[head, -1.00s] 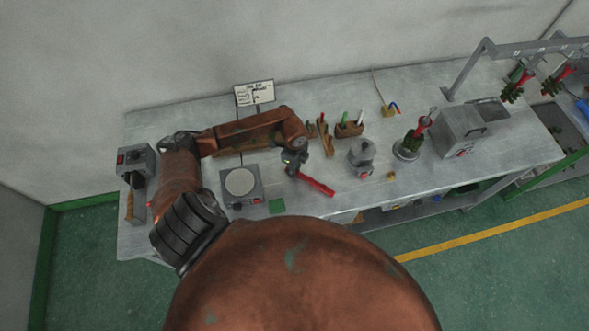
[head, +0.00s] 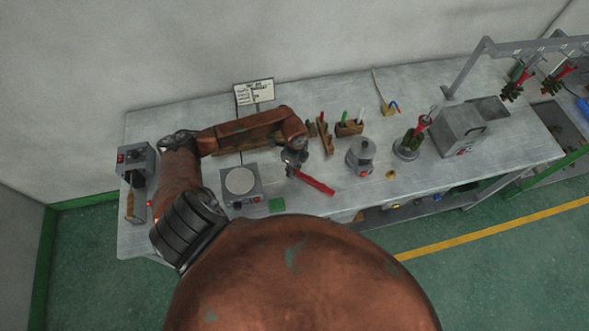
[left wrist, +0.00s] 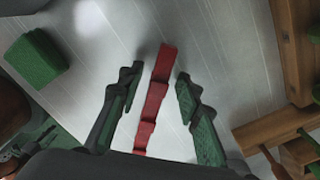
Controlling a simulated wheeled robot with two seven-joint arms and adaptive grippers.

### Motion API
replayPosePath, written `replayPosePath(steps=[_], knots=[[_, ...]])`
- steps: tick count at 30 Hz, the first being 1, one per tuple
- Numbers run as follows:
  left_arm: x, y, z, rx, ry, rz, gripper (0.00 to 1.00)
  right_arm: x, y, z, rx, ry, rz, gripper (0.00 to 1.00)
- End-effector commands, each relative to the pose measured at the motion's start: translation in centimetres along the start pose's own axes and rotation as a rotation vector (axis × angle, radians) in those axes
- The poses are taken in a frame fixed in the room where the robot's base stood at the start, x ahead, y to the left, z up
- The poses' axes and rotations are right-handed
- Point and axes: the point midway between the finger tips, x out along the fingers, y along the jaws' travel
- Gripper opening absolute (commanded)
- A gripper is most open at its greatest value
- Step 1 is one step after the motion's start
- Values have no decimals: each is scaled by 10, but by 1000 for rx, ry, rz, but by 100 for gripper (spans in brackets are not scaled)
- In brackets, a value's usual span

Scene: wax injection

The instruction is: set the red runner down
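The red runner (head: 317,184) is a long notched red bar over the grey bench, near its front edge. My left gripper (head: 295,170) is right at its left end. In the left wrist view the red runner (left wrist: 154,98) runs between the two fingers of the left gripper (left wrist: 158,90). The fingers are apart, with a gap on each side of the bar. The bar appears to lie on the bench top, though its underside is hidden. My right gripper is out of view.
A green block (head: 276,205) lies left of the runner, by a device with a round plate (head: 240,182). A grey pot (head: 361,156) stands to the right. Wooden racks (head: 348,129) are behind. Bare bench lies between runner and pot.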

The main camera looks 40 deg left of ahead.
Motion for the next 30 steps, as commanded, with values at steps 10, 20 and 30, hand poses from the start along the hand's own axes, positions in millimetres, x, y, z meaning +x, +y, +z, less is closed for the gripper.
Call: replayPosePath(steps=[10, 20, 30], knots=[[-62, -2, 1, 2, -1, -6, 32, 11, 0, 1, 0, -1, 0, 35], [-113, -1, 0, 0, -1, -2, 32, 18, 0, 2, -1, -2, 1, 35], [-120, 0, 0, 0, 0, -1, 32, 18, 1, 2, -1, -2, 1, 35]])
